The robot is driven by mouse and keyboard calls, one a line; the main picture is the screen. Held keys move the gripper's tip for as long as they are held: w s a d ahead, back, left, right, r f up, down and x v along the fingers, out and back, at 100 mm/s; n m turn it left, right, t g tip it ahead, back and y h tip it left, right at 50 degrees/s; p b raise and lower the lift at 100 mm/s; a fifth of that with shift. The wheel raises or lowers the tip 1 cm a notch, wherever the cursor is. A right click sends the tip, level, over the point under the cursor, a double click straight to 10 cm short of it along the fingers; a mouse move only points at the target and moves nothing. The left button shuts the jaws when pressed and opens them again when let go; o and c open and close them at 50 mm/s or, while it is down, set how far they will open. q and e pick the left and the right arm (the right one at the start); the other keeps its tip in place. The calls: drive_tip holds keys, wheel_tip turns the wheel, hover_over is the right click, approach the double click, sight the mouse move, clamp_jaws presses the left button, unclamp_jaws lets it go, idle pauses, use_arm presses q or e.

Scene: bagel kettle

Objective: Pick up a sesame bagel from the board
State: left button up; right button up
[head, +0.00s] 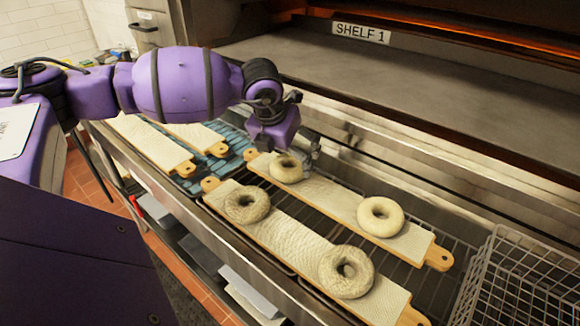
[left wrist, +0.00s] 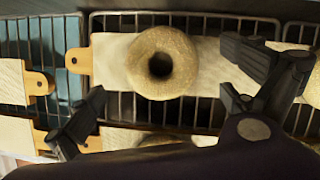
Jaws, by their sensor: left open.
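My left gripper (head: 291,154) is open above the far-left bagel (head: 286,169). In the left wrist view this bagel (left wrist: 162,62) lies flat on its pale board, between the spread fingers of my left gripper (left wrist: 163,80) and apart from both. Its top looks finely speckled; I cannot tell surely whether that is sesame. A paler, smoother bagel (head: 381,216) lies on the same back board (head: 332,200). Two speckled bagels, one at the left (head: 247,204) and one at the right (head: 346,271), lie on the front board (head: 292,237). My right gripper is not in view.
Two empty boards (head: 150,142) lie on a blue rack at the left. A wire basket (head: 520,280) stands at the right. The oven deck marked Shelf 1 (head: 361,32) is behind, with a metal ledge in front. Both bagel boards rest on a wire rack.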

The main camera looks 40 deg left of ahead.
sight(288, 161)
use_arm(q)
drive_tip(key=shift+x, duration=1.2)
drive_tip(key=shift+w+f, duration=0.25)
drive_tip(key=shift+f, duration=0.15)
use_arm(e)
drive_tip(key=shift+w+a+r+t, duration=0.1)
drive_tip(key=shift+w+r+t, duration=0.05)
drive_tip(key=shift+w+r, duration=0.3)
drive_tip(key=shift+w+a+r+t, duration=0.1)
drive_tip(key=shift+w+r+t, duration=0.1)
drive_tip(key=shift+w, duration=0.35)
use_arm(q)
drive_tip(key=c, duration=1.3)
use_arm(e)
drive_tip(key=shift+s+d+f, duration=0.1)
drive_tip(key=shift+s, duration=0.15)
use_arm(q)
drive_tip(key=shift+r, duration=0.1)
